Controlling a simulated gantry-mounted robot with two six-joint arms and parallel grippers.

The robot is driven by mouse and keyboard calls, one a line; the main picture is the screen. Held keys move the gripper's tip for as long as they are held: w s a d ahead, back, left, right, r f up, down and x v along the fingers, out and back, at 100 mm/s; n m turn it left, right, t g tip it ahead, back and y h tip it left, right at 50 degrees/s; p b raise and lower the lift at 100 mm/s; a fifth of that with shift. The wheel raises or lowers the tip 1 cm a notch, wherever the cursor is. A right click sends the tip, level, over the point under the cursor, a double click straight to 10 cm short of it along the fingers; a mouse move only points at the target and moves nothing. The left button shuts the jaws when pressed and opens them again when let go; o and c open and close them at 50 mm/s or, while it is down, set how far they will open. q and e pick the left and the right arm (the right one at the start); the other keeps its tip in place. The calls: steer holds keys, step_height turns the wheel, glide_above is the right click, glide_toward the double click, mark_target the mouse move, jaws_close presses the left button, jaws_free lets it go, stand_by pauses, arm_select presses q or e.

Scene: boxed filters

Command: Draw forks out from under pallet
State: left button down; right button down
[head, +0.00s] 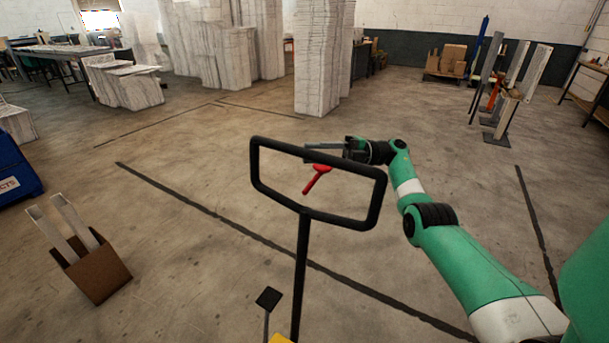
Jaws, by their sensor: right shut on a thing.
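The black loop handle (257,178) of a pallet jack stands upright in the middle of the head view, with a red lever (318,177) inside the loop. Its shaft (301,270) runs down to a yellow part (281,339) at the bottom edge. My right gripper (325,150) reaches in from the right and is shut on the handle at its top bar. The forks and the pallet under them are out of view. My left gripper is not in view.
A brown box (95,272) with two pale upright pieces stands on the floor at left. A blue bin (15,168) is at the left edge. Tall wrapped stacks (318,60) stand at the back. Open concrete floor with dark lines surrounds the handle.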

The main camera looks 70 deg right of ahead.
steer(key=shift+d+r, duration=0.3)
steer(key=shift+r, duration=0.1)
steer(key=c, duration=1.1)
jaws_free()
steer(key=o, duration=0.5)
steer(key=shift+w+d, duration=0.15)
steer(key=shift+w, duration=0.05)
steer(key=shift+s, duration=0.1)
